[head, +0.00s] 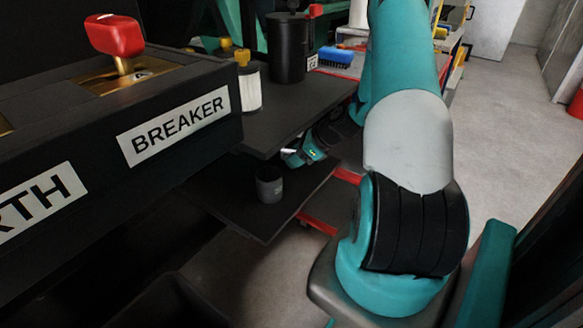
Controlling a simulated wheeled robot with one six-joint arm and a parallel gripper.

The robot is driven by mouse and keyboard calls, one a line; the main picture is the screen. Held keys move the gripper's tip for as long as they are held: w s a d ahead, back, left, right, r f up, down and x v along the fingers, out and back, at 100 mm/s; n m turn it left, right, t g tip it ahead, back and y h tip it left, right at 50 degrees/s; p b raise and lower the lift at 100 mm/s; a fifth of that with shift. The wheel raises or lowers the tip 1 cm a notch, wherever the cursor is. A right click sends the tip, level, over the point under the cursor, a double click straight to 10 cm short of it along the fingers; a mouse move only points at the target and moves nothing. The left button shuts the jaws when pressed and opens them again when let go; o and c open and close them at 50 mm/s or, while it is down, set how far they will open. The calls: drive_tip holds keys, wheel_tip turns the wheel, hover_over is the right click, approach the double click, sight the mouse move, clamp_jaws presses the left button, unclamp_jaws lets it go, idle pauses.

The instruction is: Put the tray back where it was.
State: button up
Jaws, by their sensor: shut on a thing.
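A dark flat tray (237,219) shows low in the middle of the head view, just below a dark worktop. A small dark grey cup (270,188) stands upright on it. My gripper (287,154) is at the far side of the tray, close under the worktop's front edge, with its pale fingertips pointing left. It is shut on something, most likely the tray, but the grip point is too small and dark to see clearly. The tray's left part is hidden behind the breaker panel and in shadow.
The black panel (181,134) labelled BREAKER, with a red knob (114,36), juts in at left. The worktop (303,105) above the tray carries a yellow-capped filter (249,85) and a black canister (287,50). Red rails (318,225) lie below. Open floor (505,130) is at right.

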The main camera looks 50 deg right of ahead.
sight(293, 175)
drive_tip(key=shift+w+a+f+b, duration=0.15)
drive_tip(key=shift+f+b, duration=0.1)
drive_tip(key=shift+f, duration=0.3)
drive_tip(key=shift+w+f+b, duration=0.1)
drive_tip(key=shift+f+b, duration=0.1)
drive_tip(key=shift+f, duration=0.4)
drive_tip(key=shift+w+a+f+b, duration=0.15)
drive_tip(key=shift+f+b, duration=0.1)
drive_tip(key=shift+f, duration=0.3)
drive_tip(key=shift+d+f, duration=0.1)
drive_tip(key=shift+f, duration=0.05)
drive_tip(key=o, duration=1.1)
drive_tip(key=shift+s+d+r, duration=0.1)
drive_tip(key=shift+s+r, duration=0.15)
drive_tip(key=shift+r, duration=0.15)
drive_tip(key=p+v, duration=0.2)
drive_tip(key=v, duration=0.4)
drive_tip(key=shift+s+d+r, duration=0.1)
drive_tip(key=shift+r, duration=0.05)
drive_tip(key=shift+s+r, duration=0.1)
drive_tip(key=shift+s, duration=0.05)
